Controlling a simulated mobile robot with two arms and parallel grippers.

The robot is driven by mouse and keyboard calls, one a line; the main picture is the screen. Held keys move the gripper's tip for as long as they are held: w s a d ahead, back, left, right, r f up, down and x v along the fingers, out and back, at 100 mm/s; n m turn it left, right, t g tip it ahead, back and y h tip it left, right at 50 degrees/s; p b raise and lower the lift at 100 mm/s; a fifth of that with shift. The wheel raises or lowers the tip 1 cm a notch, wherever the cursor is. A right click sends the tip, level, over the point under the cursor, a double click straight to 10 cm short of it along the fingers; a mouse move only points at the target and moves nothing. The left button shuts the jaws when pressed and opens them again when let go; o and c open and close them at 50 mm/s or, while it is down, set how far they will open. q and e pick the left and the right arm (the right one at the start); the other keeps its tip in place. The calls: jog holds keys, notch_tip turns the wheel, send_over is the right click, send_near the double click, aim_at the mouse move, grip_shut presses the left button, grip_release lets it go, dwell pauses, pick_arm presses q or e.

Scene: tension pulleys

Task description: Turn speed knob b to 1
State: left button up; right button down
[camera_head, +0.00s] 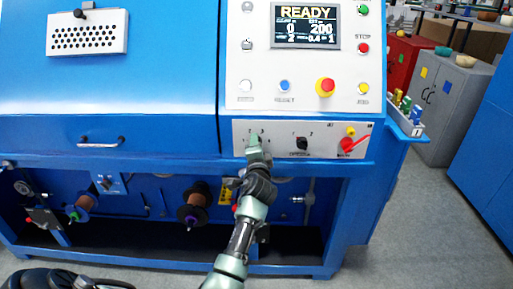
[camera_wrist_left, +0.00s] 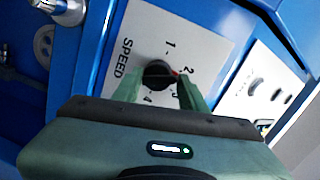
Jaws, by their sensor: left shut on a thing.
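The black speed knob (camera_wrist_left: 157,74) shows in the left wrist view on a pale panel, with the word SPEED and numbers around it. Its small red mark points to the right, close to the 2. My left gripper (camera_wrist_left: 159,86) has one green finger on each side of the knob and is shut on it. In the head view my left gripper (camera_head: 254,141) covers this knob at the left end of the lower control panel (camera_head: 273,145). I cannot read a letter b on it.
Right of the gripper are another black knob (camera_head: 302,143) and a red handle (camera_head: 354,144). Above are a display (camera_head: 306,24), a red emergency button (camera_head: 325,86) and small push buttons. Spools (camera_head: 194,208) sit below the panel. Grey floor is clear at right.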

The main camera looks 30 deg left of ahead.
pick_arm(q)
jog(key=shift+s+f+n+t+h+p, duration=0.15)
jog(key=shift+n+h, duration=0.2)
jog(key=shift+n, duration=1.6)
jog(key=shift+w+f+n+t+h+p, duration=0.15)
jog(key=shift+n+h, duration=0.15)
jog(key=shift+n, duration=1.6)
jog(key=shift+s+f+n+t+h+p, duration=0.15)
jog(key=shift+n+h, duration=0.2)
jog(key=shift+n, duration=1.6)
jog(key=shift+r, duration=0.1)
jog(key=o, duration=1.2)
jog(key=shift+d, duration=0.1)
jog(key=shift+r, duration=0.1)
jog(key=shift+r, duration=0.1)
